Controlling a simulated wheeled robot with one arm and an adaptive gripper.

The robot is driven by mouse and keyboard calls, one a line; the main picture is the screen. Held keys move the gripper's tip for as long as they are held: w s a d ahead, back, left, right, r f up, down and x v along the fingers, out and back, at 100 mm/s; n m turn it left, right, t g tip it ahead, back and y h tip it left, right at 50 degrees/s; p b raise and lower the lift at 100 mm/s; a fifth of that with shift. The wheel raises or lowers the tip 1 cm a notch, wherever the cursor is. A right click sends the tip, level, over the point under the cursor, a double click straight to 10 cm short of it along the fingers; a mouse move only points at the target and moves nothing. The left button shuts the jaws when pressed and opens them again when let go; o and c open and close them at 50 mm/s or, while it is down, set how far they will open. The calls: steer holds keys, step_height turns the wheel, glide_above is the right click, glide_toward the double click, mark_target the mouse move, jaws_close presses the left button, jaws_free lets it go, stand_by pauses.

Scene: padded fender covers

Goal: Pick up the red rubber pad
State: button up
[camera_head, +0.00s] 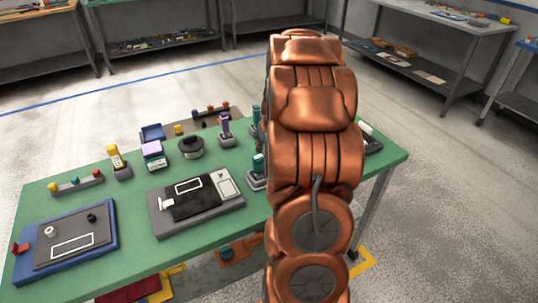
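A flat dark red piece (138,291) shows low down past the front edge of the green table (125,268), partly cut off by the table edge and the frame. A small bright red item (20,248) sits at the left rim of a blue-edged tray. I cannot tell for sure which of these is the red rubber pad. My copper arm rises through the middle right of the view and hides part of the table. My gripper is not visible.
The blue-edged tray (113,238) and a grey device (236,203) lie on the table. Behind them stand a yellow bottle (116,158), a purple-topped block (152,149), a black round item (190,147) and teal-topped tools. Free floor lies beyond; benches line the back.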

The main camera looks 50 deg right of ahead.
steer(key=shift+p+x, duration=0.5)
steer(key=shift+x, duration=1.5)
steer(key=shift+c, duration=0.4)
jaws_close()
